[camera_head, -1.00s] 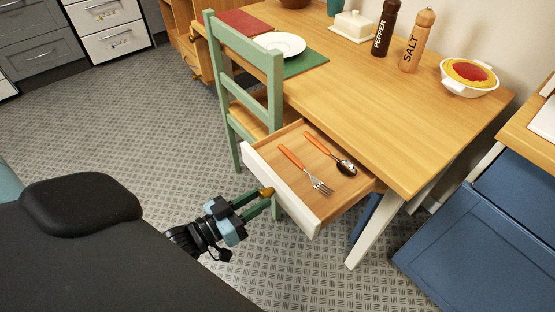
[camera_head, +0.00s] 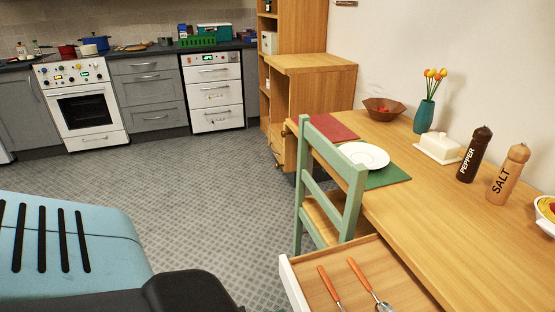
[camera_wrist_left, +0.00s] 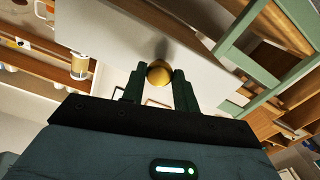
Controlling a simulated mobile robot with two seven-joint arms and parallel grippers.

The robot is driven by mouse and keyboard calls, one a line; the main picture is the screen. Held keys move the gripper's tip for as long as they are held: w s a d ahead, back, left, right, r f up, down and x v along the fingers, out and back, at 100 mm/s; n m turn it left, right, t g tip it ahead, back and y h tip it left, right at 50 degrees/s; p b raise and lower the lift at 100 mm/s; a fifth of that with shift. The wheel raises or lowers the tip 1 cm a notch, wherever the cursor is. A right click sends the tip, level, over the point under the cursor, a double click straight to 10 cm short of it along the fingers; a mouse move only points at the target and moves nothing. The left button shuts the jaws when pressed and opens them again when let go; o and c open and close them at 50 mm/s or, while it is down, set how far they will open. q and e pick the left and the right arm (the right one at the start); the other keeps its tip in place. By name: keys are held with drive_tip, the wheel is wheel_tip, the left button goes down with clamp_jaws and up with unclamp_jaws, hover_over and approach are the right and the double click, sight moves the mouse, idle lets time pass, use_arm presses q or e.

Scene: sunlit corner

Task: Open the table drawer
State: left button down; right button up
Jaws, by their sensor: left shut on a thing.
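The table drawer (camera_head: 293,284) is pulled out from the wooden table (camera_head: 445,232), at the bottom of the head view. Its white front faces left, and orange-handled cutlery (camera_head: 330,288) lies inside. In the left wrist view, the pale drawer front (camera_wrist_left: 112,48) carries a round brass knob (camera_wrist_left: 159,74). My left gripper (camera_wrist_left: 158,80) is shut on this knob, one dark green finger on each side. The left gripper is outside the head view now. My right gripper shows in neither view.
A green chair (camera_head: 342,180) stands at the table, close beside the drawer. A plate (camera_head: 363,155), pepper mill (camera_head: 474,155), salt mill (camera_head: 508,175) and vase (camera_head: 424,115) stand on the tabletop. Floor (camera_head: 190,200) left of the chair is clear.

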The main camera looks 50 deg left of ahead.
use_arm(q)
drive_tip(key=c, duration=1.1)
unclamp_jaws()
drive_tip(key=shift+o, duration=0.2)
drive_tip(key=shift+s, duration=0.1)
drive_tip(key=v, duration=0.7)
drive_tip(key=shift+s, duration=0.25)
